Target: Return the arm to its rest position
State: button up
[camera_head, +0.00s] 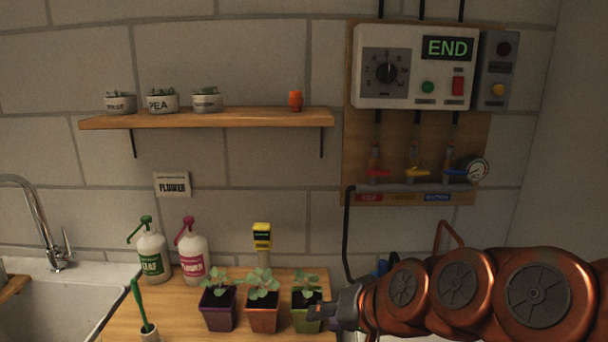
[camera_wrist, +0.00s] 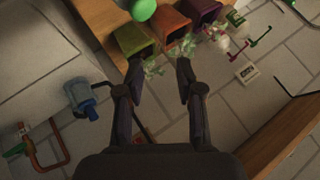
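My copper-coloured arm reaches in from the right in the head view. My gripper (camera_head: 326,311) is beside the right edge of the green pot (camera_head: 301,320), overlapping it in the picture; I cannot tell if they touch. In the wrist view my gripper (camera_wrist: 159,70) has its two dark fingers apart with nothing between them. The green pot (camera_wrist: 131,39) is just beyond the fingertips there. An orange pot (camera_head: 262,320) and a purple pot (camera_head: 218,318) stand upright to its left, each with a seedling.
A wooden bench (camera_head: 120,322) holds the pots, two spray bottles (camera_head: 152,254) (camera_head: 193,258) and a yellow-topped marker (camera_head: 262,236). A wall shelf (camera_head: 210,119) and a control panel reading END (camera_head: 413,67) are above. A sink (camera_head: 45,305) is at left. A blue object (camera_wrist: 82,97) shows in the wrist view.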

jog(key=s+d+f+g+h, duration=0.2)
jog(key=s+d+g, duration=0.1)
jog(key=s, duration=0.4)
jog(key=s+d+f+n+g+h+p, duration=0.1)
jog(key=s+d+f+g+h, duration=0.1)
jog(key=s+d, duration=0.4)
jog(key=s+d+f+g+h+p, duration=0.1)
jog(key=s+d+f+g+h, duration=0.1)
jog(key=s+d, duration=0.3)
jog(key=s+f+g, duration=0.1)
jog(key=s, duration=0.3)
jog(key=shift+f+g, duration=0.35)
jog(key=shift+g, duration=0.05)
